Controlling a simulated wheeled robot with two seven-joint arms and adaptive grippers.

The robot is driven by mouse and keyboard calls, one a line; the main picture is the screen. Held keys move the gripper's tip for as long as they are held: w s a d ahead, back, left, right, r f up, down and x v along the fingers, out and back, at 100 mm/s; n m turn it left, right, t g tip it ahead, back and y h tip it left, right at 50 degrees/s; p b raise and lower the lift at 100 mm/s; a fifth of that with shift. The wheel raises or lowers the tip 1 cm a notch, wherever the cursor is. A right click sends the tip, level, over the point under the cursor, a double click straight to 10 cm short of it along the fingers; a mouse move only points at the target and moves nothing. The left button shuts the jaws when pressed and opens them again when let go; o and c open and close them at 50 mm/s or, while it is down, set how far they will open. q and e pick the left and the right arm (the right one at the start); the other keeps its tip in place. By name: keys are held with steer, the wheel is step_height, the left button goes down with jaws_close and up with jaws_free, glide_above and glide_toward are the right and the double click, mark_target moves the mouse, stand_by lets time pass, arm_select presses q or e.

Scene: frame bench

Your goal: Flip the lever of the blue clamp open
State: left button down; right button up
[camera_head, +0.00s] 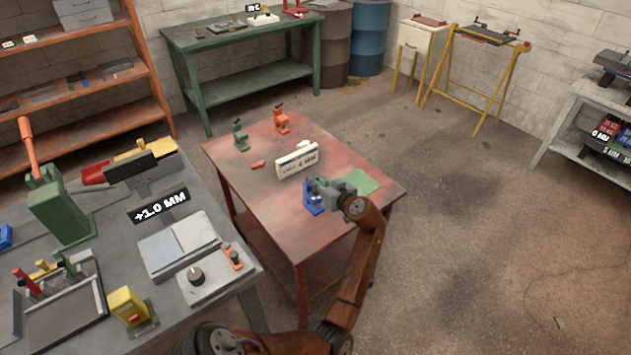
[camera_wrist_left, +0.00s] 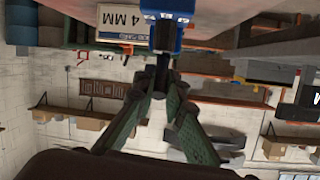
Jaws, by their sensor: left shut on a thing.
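The blue clamp (camera_head: 312,203) stands near the front edge of the red table (camera_head: 243,155). In the left wrist view the blue clamp (camera_wrist_left: 172,12) shows at the top, with its dark lever (camera_wrist_left: 163,42) reaching down from it. My left gripper (camera_head: 324,186) is at the clamp and partly hides it. In the wrist view its greenish fingers (camera_wrist_left: 158,78) close together on the end of the lever. The exact lever angle is hard to tell. My right gripper is not in view.
On the red table are a green clamp (camera_head: 241,136), an orange clamp (camera_head: 281,119), a white "4 MM" sign (camera_head: 298,160) close behind the blue clamp, a small orange piece (camera_head: 258,164) and a green mat (camera_head: 364,181). A grey bench (camera_head: 100,235) stands at left.

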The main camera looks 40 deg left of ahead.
arm_select(q)
steer(key=c, duration=2)
jaws_free()
steer(key=shift+o, duration=0.2)
steer(key=v, duration=1.2)
steer(key=shift+d+f, duration=0.15)
